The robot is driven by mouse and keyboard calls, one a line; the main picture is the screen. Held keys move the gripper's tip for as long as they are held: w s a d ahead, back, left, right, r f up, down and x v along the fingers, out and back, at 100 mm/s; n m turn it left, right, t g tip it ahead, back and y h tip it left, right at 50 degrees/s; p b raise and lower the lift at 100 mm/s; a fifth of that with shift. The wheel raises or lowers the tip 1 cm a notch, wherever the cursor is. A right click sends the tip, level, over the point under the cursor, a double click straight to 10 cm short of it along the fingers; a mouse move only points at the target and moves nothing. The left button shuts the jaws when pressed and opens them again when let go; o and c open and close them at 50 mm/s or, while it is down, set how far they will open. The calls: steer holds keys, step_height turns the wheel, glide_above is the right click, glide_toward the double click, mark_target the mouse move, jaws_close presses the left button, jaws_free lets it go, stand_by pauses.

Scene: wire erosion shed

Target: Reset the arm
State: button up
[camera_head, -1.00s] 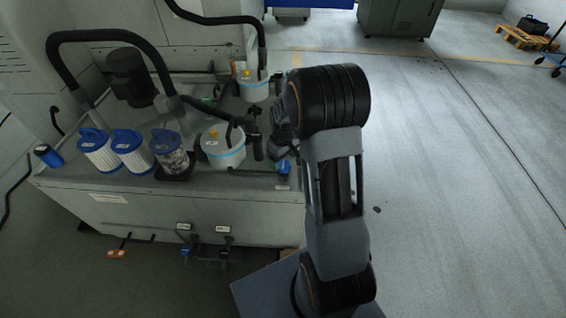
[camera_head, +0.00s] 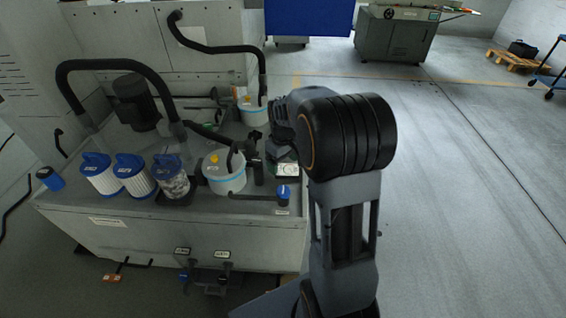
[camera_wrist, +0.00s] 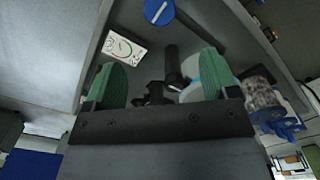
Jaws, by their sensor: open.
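My arm rises at the right of the machine's tank in the head view, with its black joint up close. My gripper (camera_wrist: 162,80) shows in the wrist view with two green finger pads spread wide apart. Nothing is held between them. In the head view, the arm partly hides the gripper, which is over the tank's right end near the gauge (camera_head: 288,170).
A blue-capped fitting (camera_head: 283,193) stands by the tank's right edge. Open floor (camera_head: 460,200) lies to the right; a pallet (camera_head: 512,61) is far back.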

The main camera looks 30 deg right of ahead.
stand_by(0.3)
steer(key=s+a+r+m+t+p, duration=0.1)
steer(key=s+a+r+p, duration=0.3)
steer(key=s+r, duration=0.4)
steer(key=s+a+r+m+t+p, duration=0.2)
steer(key=s+a+r+p, duration=0.2)
steer(key=s+r, duration=0.4)
steer(key=shift+s+a+t+p, duration=0.25)
steer(key=shift+a+t+p, duration=0.1)
steer(key=shift+a, duration=0.45)
